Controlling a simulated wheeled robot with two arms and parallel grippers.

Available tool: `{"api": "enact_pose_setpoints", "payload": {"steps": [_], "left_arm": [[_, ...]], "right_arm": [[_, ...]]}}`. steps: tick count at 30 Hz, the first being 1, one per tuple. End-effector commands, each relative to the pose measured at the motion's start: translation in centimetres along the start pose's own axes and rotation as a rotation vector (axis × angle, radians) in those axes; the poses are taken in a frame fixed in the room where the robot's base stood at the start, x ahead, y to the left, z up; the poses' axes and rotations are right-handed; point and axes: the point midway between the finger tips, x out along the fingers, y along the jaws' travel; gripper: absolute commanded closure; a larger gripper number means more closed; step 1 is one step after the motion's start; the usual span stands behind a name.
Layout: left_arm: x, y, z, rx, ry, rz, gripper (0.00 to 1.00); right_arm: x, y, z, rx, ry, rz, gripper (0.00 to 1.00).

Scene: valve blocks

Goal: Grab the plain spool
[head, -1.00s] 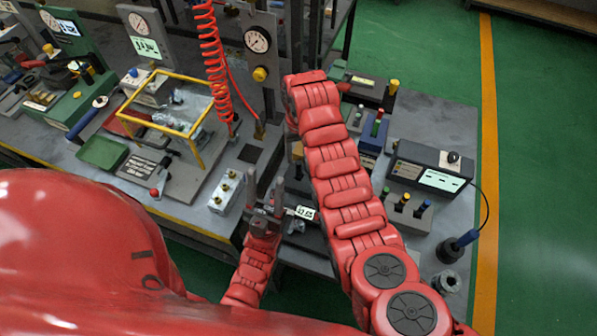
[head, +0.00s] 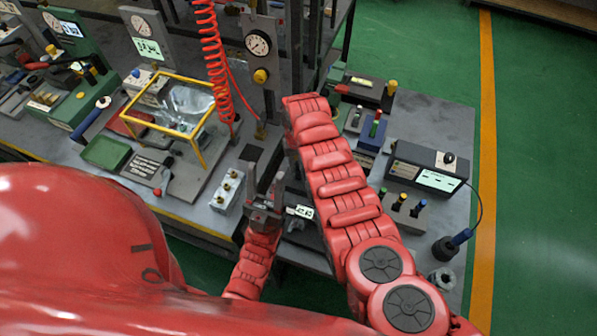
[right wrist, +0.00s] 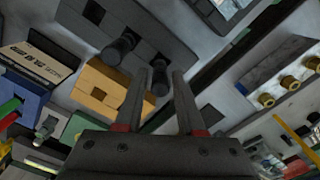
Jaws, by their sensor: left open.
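Two dark cylindrical pieces, which look like spools, stick out of a grey block in the right wrist view: one at the left (right wrist: 118,50) and one at the right (right wrist: 160,78). I cannot tell which one is plain. My right gripper (right wrist: 160,73) is open, with the right dark piece showing in the gap between its fingers; contact is not clear. In the head view the right hand is hidden behind its own red arm. My left gripper (head: 265,188) is open and empty, fingers up, near the bench's front edge.
A manifold with brass fittings (head: 228,190) stands left of the left gripper. A yellow frame (head: 178,108) is farther left. A black box (head: 428,168) and a holder with coloured pegs (head: 404,206) are at the right. A red coiled hose (head: 216,65) hangs at the back.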

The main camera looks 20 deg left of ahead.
Motion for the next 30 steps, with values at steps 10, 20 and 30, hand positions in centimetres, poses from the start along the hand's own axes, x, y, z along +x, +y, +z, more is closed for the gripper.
{"api": "enact_pose_setpoints", "payload": {"steps": [10, 20, 30], "left_arm": [[0.0, 0.0, 0.0, 0.000, 0.000, 0.000, 0.49], [0.0, 0.0, 0.0, 0.000, 0.000, 0.000, 0.49], [-0.3, 0.0, 0.1, 0.000, 0.000, 0.000, 0.49]], "right_arm": [[0.0, 0.0, 0.0, 0.000, 0.000, 0.000, 1.00], [-0.1, 0.0, 0.0, 0.000, 0.001, 0.000, 1.00], [-1.2, 0.0, -0.1, 0.001, 0.002, -0.001, 1.00]]}}
